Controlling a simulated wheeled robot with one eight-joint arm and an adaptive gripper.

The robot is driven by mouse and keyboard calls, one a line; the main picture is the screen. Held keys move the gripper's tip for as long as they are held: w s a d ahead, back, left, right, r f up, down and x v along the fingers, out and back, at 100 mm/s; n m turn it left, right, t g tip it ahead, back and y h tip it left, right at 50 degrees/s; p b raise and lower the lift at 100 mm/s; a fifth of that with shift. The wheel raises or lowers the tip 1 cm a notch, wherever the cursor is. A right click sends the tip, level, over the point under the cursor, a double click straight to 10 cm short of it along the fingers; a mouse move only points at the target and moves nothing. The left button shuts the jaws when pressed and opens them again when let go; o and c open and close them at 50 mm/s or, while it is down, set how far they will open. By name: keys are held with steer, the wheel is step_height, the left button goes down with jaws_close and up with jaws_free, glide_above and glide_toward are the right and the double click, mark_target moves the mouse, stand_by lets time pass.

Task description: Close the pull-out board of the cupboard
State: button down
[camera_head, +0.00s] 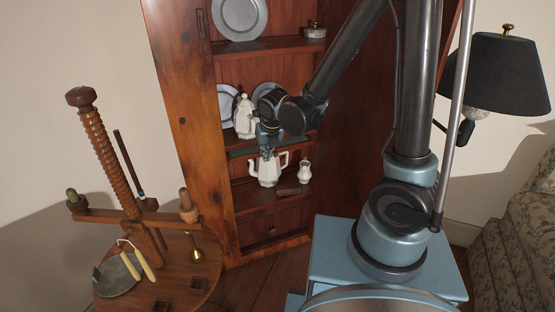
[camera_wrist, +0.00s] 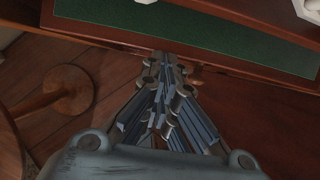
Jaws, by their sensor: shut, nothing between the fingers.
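The pull-out board has a green inlaid top and a wooden edge. It runs across the top of the wrist view (camera_wrist: 215,37), and shows as a dark green strip in the cupboard in the head view (camera_head: 241,152). The wooden cupboard (camera_head: 190,120) stands with its shelves facing me. My gripper (camera_head: 267,154) is shut and empty, in front of the board. In the wrist view its fingertips (camera_wrist: 168,62) are close to the board's front edge. I cannot tell whether they touch it. My gripper hides part of the board in the head view.
A white teapot (camera_head: 267,171) and a small white jug (camera_head: 304,172) stand below the board; a tall white pot (camera_head: 244,117) stands behind it. A round wooden table with a screw press (camera_head: 180,275) stands at left. A lamp (camera_head: 497,75) and patterned sofa (camera_head: 520,225) are at right.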

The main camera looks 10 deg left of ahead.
stand_by(0.3)
steer(key=s+d+r, duration=0.4)
steer(key=s+r, duration=0.2)
steer(key=r, duration=0.3)
stand_by(0.8)
steer(key=shift+s+d+r, duration=0.1)
steer(key=x, duration=0.9)
steer(key=shift+f, duration=0.4)
stand_by(0.5)
